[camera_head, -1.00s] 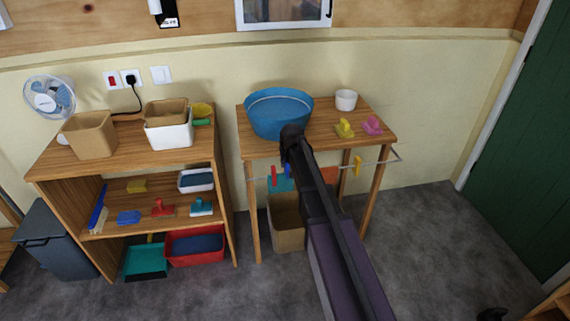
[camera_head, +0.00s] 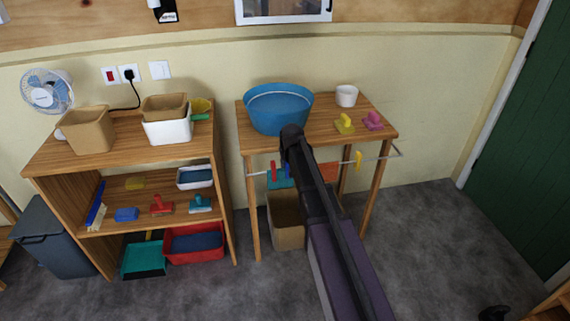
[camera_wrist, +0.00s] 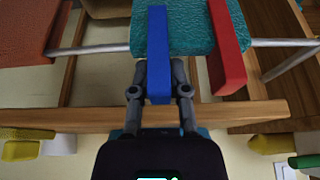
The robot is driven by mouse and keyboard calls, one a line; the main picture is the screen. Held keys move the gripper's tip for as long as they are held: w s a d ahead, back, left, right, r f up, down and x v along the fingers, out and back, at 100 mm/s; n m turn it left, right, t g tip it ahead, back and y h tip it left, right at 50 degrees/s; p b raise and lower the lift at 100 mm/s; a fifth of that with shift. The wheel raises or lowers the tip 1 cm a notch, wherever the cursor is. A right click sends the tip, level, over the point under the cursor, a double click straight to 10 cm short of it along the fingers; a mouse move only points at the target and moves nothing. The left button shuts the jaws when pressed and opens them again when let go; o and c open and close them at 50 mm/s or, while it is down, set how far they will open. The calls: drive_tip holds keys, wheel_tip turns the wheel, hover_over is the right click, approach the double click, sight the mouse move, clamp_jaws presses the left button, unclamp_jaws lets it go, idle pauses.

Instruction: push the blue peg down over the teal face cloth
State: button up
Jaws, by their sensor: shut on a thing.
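The blue peg (camera_wrist: 158,45) is between the two fingertips of my gripper (camera_wrist: 160,68), which is shut on it in the wrist view. The peg lies over the teal face cloth (camera_wrist: 190,28) at the rail, and it also shows as a small blue piece in the head view (camera_head: 287,169). A red peg (camera_wrist: 227,45) stands beside it on the same cloth. In the head view my arm hides most of the gripper and part of the cloth. How far the blue peg grips the rail is hard to tell.
The rail (camera_wrist: 90,49) runs below the front edge of the wooden table (camera_head: 225,107). A rust-orange cloth (camera_wrist: 30,30) hangs beside the teal one. A yellow peg (camera_head: 358,160) sits farther right on the rail. A blue basin (camera_head: 279,110) stands above, and a cardboard box (camera_head: 288,222) below.

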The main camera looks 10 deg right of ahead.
drive_tip(key=o, duration=0.8)
drive_tip(key=shift+o, duration=0.2)
drive_tip(key=shift+s, duration=0.1)
drive_tip(key=s+f+g, duration=0.2)
drive_tip(key=s+g, duration=0.2)
drive_tip(key=s, duration=2.5)
wheel_tip(320, 180, up, 16)
drive_tip(key=p, duration=1.5)
drive_tip(key=shift+s+a+r+g+p, duration=0.2)
drive_tip(key=shift+s+a+g+p, duration=0.1)
drive_tip(key=shift+a+p, duration=0.1)
